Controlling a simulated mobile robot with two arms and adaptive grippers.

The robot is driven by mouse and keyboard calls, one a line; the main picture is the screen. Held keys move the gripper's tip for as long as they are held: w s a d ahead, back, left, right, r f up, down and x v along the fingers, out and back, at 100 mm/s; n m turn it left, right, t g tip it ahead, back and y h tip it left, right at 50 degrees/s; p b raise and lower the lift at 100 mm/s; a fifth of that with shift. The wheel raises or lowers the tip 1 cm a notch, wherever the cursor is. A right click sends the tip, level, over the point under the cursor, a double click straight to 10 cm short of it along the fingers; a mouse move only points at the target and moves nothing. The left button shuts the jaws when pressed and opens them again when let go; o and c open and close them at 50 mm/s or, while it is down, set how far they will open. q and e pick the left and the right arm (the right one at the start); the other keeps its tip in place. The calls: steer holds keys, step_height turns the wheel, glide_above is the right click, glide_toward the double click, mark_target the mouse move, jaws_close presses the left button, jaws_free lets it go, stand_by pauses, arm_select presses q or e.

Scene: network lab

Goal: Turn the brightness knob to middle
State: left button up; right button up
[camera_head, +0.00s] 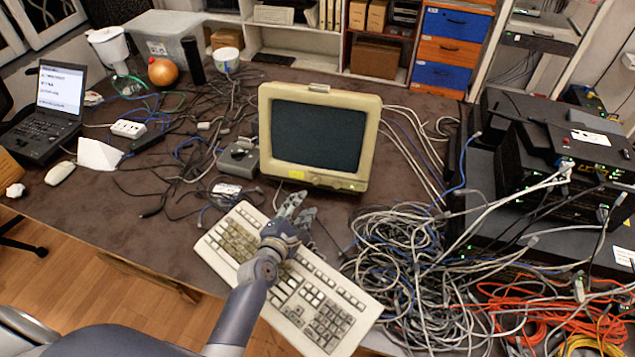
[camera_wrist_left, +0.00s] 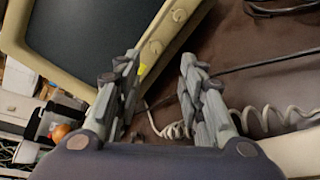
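The beige CRT monitor (camera_head: 272,130) stands on the desk with a dark screen. Its lower bezel carries a yellow sticker (camera_head: 297,174) and small controls, hard to make out in the head view. In the left wrist view, two round beige knobs show on the bezel: one nearer the fingers (camera_wrist_left: 155,47) and one farther along (camera_wrist_left: 180,15). I cannot tell which is brightness, nor read their settings. My left gripper (camera_head: 303,205) is above the keyboard, in front of the monitor. In the wrist view its fingers (camera_wrist_left: 160,58) are apart and empty, short of the nearer knob. My right gripper is out of view.
The beige keyboard (camera_head: 290,300) lies under my left arm. A large pile of grey cables (camera_head: 410,265) is at its right, and a grey box (camera_head: 238,160) stands left of the monitor. A coiled cord (camera_wrist_left: 262,120) runs near the fingers in the wrist view.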

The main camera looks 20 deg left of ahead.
mark_target(315, 182)
arm_select(q)
steer(key=shift+w+a+n, duration=0.15)
steer(key=shift+w+n, duration=0.1)
steer(key=shift+n, duration=0.05)
steer(key=shift+w+b, duration=0.25)
steer(key=shift+b, duration=0.05)
steer(key=b+x, duration=0.2)
steer(key=x, duration=0.2)
steer(key=shift+w+f, duration=0.15)
steer(key=b+x, duration=0.2)
steer(key=x, duration=0.2)
steer(key=shift+w+b, duration=0.45)
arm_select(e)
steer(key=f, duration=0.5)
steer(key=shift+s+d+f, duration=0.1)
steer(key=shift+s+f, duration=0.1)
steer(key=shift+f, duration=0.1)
arm_select(q)
steer(key=c, duration=0.7)
jaws_close()
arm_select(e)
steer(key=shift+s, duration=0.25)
